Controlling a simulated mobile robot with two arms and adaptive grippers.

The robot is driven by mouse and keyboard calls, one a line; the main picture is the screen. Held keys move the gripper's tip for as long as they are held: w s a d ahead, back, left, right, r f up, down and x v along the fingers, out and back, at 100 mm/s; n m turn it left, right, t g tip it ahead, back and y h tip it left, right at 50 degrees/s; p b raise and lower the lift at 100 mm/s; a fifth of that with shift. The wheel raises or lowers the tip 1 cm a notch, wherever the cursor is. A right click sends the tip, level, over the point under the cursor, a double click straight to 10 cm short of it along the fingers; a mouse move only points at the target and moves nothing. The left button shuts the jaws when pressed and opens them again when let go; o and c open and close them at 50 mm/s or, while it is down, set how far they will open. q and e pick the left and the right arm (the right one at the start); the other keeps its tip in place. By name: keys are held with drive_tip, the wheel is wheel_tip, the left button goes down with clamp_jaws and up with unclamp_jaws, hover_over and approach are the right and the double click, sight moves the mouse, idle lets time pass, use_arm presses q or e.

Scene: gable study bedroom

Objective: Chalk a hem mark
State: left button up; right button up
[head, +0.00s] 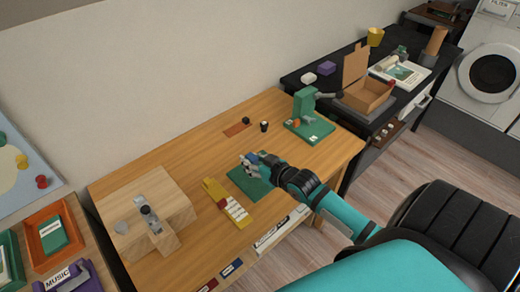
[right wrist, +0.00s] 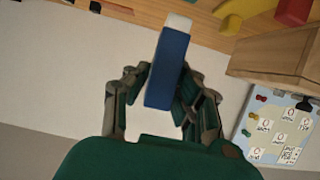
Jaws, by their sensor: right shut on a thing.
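My right gripper (head: 250,163) is over the wooden desk, above the far part of a flat dark green piece (head: 248,186). In the right wrist view my right gripper (right wrist: 163,85) is shut on a blue block with a white tip (right wrist: 167,72), which looks like a chalk in a holder. The white tip points away from the palm. In the head view the held piece is too small to make out clearly, and I cannot tell whether it touches anything. My left gripper is not in view.
A yellow piece with white tiles (head: 229,204) lies left of the green piece. A wooden block with a metal tool (head: 150,215) stands at the desk's left. A green stand (head: 309,120) and small dark items (head: 264,126) are at the back. Bare desk lies between.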

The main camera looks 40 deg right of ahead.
drive_tip(key=shift+a+r, duration=0.1)
drive_tip(key=shift+a, duration=0.2)
drive_tip(key=shift+w+f, duration=0.15)
drive_tip(key=shift+f, duration=0.15)
drive_tip(key=f+b, duration=0.3)
drive_tip(key=shift+w+d+f, duration=0.1)
drive_tip(key=shift+w+d, duration=0.05)
drive_tip(key=shift+w, duration=0.2)
wheel_tip(320, 180, down, 3)
drive_tip(key=b, duration=0.4)
drive_tip(key=shift+s, duration=0.1)
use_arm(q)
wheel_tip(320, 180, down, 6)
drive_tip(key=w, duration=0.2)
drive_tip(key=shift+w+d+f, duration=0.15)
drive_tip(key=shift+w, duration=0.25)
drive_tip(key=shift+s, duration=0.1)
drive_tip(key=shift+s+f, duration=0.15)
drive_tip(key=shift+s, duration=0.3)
